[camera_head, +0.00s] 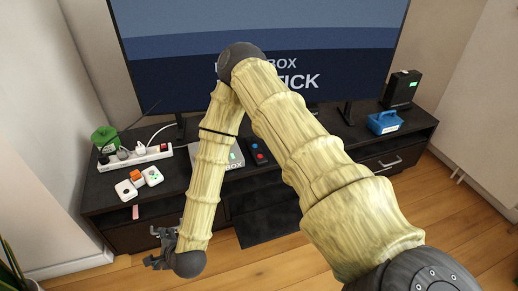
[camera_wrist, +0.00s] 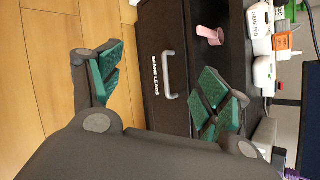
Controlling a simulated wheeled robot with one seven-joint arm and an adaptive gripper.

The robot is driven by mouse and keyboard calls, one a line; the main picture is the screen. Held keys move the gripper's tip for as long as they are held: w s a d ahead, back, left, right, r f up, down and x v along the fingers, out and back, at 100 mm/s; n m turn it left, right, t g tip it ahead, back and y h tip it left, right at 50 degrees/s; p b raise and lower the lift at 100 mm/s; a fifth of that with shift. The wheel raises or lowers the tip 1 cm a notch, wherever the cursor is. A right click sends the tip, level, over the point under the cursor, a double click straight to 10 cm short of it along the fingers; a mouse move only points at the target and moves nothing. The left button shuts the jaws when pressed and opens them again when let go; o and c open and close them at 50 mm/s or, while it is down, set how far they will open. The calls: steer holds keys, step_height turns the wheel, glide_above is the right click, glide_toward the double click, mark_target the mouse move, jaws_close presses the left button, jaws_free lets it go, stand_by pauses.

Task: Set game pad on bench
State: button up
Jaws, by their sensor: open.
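A white piece lettered "GAME PAD" (camera_wrist: 260,22) shows at the upper right of the wrist view. In the head view my gripper (camera_head: 163,247) is low, in front of the bench.
A pink object (camera_head: 135,212) is at the bench's front edge. Behind are a white power strip (camera_head: 135,158), a green item (camera_head: 104,138) and the television (camera_head: 180,60).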

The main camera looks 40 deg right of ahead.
steer(key=s+d+f+n+g, duration=0.3)
steer(key=s+d+f+n, duration=0.1)
steer(key=s+n, duration=0.25)
steer(key=s+d+f+n+g, duration=0.25)
steer(key=s+f+n, duration=0.25)
steer(key=s, duration=0.3)
steer(key=s+d+f+n+g+h, duration=0.1)
steer(key=s+d+n+g, duration=0.3)
steer(key=s+d+n, duration=0.8)
steer(key=s+d+h, duration=0.1)
steer(key=s, duration=0.2)
steer(key=shift+d+f+h, duration=0.2)
steer(key=shift+h, duration=0.2)
steer(key=shift+w, duration=0.1)
